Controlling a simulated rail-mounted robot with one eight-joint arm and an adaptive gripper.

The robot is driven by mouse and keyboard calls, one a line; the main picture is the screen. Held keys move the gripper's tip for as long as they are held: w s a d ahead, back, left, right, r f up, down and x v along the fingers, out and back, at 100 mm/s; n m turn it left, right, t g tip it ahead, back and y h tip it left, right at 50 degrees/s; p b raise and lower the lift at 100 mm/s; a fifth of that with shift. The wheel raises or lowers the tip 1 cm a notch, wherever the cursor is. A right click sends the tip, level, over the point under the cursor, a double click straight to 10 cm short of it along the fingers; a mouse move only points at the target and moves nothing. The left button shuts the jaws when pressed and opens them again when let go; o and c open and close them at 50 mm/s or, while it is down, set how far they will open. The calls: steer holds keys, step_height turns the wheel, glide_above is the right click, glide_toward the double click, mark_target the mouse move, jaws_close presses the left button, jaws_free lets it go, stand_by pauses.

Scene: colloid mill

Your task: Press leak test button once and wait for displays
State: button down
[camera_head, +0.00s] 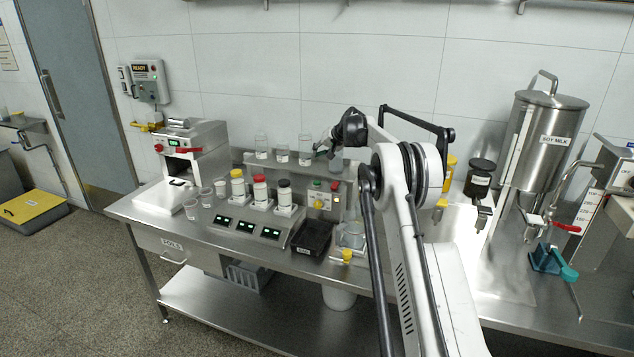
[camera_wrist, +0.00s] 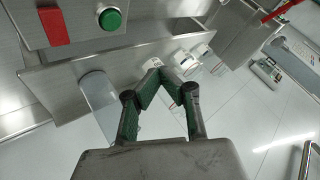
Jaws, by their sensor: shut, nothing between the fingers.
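A small control panel (camera_head: 325,196) in the head view carries a green button (camera_head: 318,184), a red element and a yellow button (camera_head: 318,204). Labels are too small to read, so I cannot tell which is the leak test button. In the wrist view a round green button (camera_wrist: 111,18) and a red block (camera_wrist: 53,25) show at the upper left. My gripper (camera_wrist: 160,66) is shut and empty, its fingertips apart from the green button. In the head view it shows near the upper shelf, above the panel. Several dark displays (camera_head: 246,227) on the bench show green digits, unreadable.
Three capped bottles (camera_head: 260,190) stand behind the displays. Clear glasses (camera_head: 282,149) stand on the shelf beside my gripper. A steel soy milk tank (camera_head: 543,148) stands at right.

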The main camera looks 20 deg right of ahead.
steer(key=shift+f, duration=0.15)
steer(key=b, duration=0.3)
glide_above(318, 182)
step_height(318, 182, down, 7)
steer(key=shift+w, duration=0.1)
steer(key=shift+f+b, duration=0.45)
steer(key=shift+f, duration=0.3)
stand_by(1.0)
steer(key=shift+f+b, duration=0.45)
steer(key=shift+f+b, duration=0.35)
steer(key=shift+f, duration=0.15)
stand_by(0.7)
stand_by(0.3)
steer(key=shift+r, duration=0.95)
